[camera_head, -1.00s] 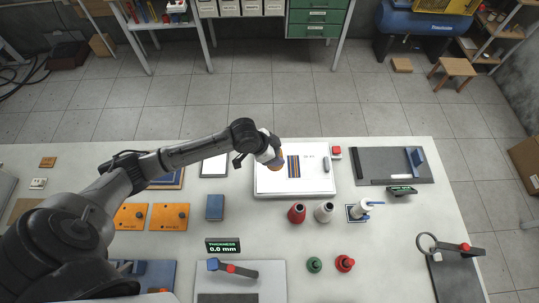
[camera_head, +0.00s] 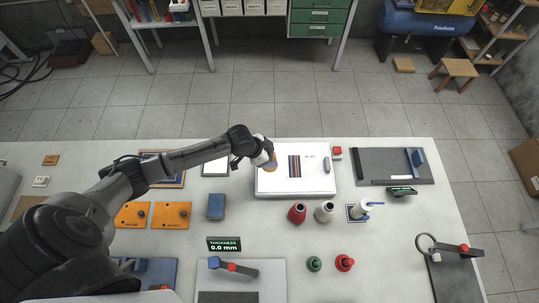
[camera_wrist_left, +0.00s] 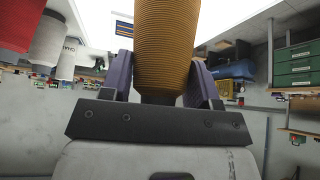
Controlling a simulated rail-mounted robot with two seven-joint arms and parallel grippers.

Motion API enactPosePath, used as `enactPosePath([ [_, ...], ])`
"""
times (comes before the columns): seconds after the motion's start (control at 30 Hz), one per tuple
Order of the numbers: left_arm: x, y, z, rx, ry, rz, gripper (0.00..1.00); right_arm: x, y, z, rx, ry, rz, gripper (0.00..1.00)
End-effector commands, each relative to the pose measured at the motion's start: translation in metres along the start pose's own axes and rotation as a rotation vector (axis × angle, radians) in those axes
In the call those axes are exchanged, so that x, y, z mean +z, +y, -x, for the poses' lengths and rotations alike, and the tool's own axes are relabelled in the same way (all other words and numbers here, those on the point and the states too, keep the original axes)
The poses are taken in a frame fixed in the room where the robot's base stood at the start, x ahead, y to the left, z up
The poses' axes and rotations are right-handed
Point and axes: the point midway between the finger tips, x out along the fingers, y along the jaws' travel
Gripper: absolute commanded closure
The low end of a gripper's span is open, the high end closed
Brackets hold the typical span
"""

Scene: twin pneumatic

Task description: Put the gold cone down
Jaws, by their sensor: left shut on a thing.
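The gold cone (camera_wrist_left: 165,45) is a ribbed, wound cone. It stands between the two purple fingers of my left gripper (camera_wrist_left: 163,85) in the left wrist view, and the fingers are shut on it. In the head view my left gripper (camera_head: 266,161) is over the left part of the white panel (camera_head: 297,187), with the cone (camera_head: 271,163) partly hidden by the wrist. I cannot tell whether the cone's base touches the panel. My right gripper is not in view.
A red cone (camera_head: 297,213) and a white cone (camera_head: 324,211) stand just in front of the panel. A blue block (camera_head: 216,206) is to its left, and a red button (camera_head: 337,153) is at its back right corner.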

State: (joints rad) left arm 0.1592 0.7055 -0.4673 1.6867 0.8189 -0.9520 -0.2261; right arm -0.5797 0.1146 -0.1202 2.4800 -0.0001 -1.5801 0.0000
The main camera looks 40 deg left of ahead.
Motion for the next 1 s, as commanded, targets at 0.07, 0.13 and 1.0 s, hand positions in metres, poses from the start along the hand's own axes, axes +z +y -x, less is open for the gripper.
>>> enactPosePath([
  [0.07,0.0,0.0,0.0,0.0,0.0,0.0,0.72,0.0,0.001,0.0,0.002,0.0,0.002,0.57],
  [0.13,0.001,0.0,-0.002,0.0,0.0,0.0,0.72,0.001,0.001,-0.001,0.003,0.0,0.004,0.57],
  [1.0,0.001,-0.001,0.043,-0.002,-0.001,-0.003,0.19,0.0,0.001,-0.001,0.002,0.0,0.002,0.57],
])
